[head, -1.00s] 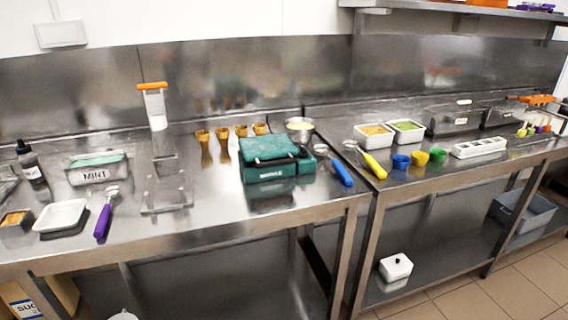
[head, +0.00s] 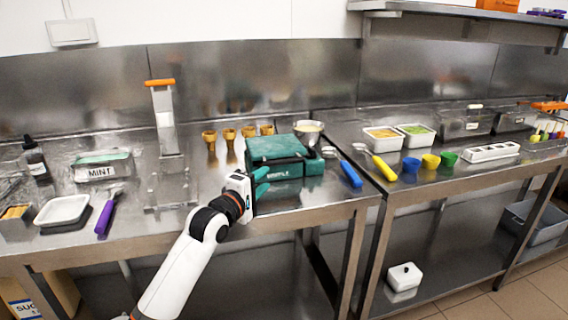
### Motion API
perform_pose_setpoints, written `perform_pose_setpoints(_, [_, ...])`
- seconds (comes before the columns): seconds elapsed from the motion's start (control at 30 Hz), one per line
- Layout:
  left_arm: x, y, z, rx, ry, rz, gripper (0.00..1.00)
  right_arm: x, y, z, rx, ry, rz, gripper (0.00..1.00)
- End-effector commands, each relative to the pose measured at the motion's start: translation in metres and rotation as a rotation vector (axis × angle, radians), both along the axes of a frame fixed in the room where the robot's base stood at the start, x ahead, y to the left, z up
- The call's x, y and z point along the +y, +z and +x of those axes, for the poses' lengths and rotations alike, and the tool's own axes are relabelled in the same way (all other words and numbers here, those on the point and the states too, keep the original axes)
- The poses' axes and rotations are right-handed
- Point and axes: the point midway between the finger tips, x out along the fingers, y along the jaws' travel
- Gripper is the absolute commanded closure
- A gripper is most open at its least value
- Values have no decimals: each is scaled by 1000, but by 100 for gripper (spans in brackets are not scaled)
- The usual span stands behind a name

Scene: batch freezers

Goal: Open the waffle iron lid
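The waffle iron (head: 279,148) is a dark green box with a black handle at its front and a label below. It stands on the left steel table, and its lid is down. My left gripper (head: 265,181) is at the front left of the waffle iron, over the table's front part. Its two teal fingers point right toward the iron's front and are spread apart with nothing seen between them. The gripper hides part of the iron's lower front left; whether it touches the iron I cannot tell. My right gripper is out of view.
Several waffle cones (head: 229,136) stand behind the iron at left. A clear stand with an orange top (head: 161,84) is at left.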

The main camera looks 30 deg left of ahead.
Motion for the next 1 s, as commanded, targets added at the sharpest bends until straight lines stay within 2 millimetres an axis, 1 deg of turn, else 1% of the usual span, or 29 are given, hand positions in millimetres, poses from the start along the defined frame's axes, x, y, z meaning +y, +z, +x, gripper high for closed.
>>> perform_pose_setpoints(0.17, [3,3,23,-5,1,-9,64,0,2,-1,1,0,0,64])
perform_pose_setpoints(0.4, [7,2,72,-4,1,-6,64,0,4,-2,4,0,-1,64])
perform_pose_setpoints(0.5, [8,2,90,-3,2,-5,64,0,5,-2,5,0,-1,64])
perform_pose_setpoints(0.6, [9,1,103,-2,1,-6,64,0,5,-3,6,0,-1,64])
perform_pose_setpoints(0.7, [10,1,111,-2,1,-5,64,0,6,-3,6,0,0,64])
perform_pose_setpoints(0.8, [10,0,116,-1,1,-5,64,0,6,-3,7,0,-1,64])
perform_pose_setpoints(1.0, [10,0,117,-2,1,-4,64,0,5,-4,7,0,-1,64])
